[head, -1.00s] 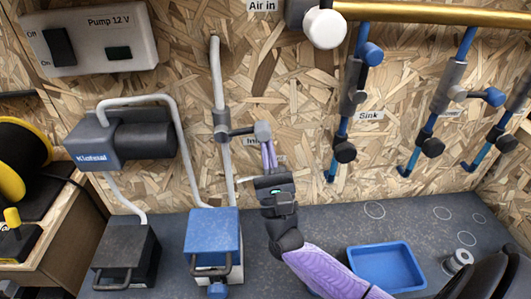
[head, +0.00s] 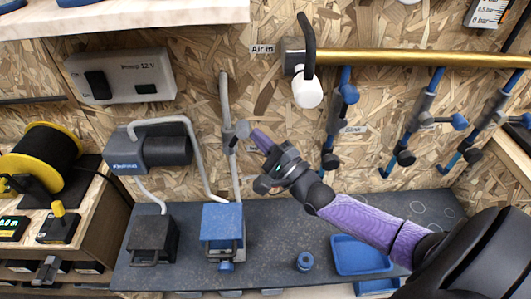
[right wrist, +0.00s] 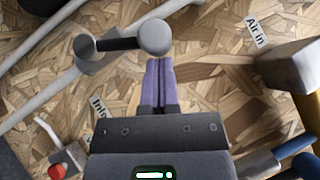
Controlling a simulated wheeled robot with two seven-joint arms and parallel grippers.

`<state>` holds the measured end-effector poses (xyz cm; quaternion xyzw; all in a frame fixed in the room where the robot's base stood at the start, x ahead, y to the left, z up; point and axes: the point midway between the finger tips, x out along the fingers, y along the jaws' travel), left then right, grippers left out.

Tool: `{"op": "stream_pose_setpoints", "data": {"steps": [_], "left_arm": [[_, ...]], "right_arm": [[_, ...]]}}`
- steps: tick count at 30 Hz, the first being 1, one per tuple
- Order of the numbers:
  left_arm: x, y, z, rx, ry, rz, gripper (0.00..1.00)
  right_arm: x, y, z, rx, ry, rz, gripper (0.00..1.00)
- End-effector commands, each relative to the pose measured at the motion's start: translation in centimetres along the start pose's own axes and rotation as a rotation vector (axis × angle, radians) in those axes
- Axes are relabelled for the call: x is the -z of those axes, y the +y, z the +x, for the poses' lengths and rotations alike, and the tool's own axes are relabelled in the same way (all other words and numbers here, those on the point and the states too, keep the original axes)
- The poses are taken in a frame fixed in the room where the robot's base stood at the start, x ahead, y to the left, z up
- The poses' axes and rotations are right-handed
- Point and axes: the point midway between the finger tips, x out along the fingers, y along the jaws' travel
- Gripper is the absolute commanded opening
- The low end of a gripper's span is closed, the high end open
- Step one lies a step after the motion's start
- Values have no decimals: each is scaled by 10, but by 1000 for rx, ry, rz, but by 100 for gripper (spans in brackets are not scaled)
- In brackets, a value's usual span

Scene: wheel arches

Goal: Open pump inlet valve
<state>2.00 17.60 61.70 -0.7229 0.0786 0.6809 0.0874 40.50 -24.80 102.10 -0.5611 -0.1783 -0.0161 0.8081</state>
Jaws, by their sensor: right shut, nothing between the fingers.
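In the right wrist view, the lever (right wrist: 115,44) runs from the valve body (right wrist: 87,52) at the left to the knob (right wrist: 155,37). My right gripper (head: 257,138) has purple fingers, shut and empty. Their tips are just right of the knob in the head view and just below it in the wrist view (right wrist: 158,62); I cannot tell if they touch. The inlet label (right wrist: 98,106) is partly covered by my gripper. My left gripper is not in view.
The pump (head: 150,150) hangs left of the pipe. A brass pipe (head: 420,60) with a white-ended air valve (head: 307,92) runs at upper right. Several blue valve pipes hang below it. A blue box (head: 222,225) and blue tray (head: 361,256) stand on the bench.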

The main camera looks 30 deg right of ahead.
Motion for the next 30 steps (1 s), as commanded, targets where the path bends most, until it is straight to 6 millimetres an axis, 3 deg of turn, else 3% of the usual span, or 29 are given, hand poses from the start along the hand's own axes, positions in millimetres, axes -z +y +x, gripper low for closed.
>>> {"op": "stream_pose_setpoints", "data": {"steps": [1, 3, 12, 21, 30], "left_arm": [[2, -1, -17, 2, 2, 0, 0], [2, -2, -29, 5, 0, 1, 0], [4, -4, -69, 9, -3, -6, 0], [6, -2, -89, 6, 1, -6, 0], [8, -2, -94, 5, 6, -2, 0]], "right_arm": [[-5, -11, 6, -26, -1, -30, 0], [-9, -13, 9, -69, -1, -73, 0], [-21, -15, 21, -225, 0, -227, 0], [-27, -12, 27, -314, 0, -313, 0], [-28, -10, 28, -339, 0, -339, 0]]}}
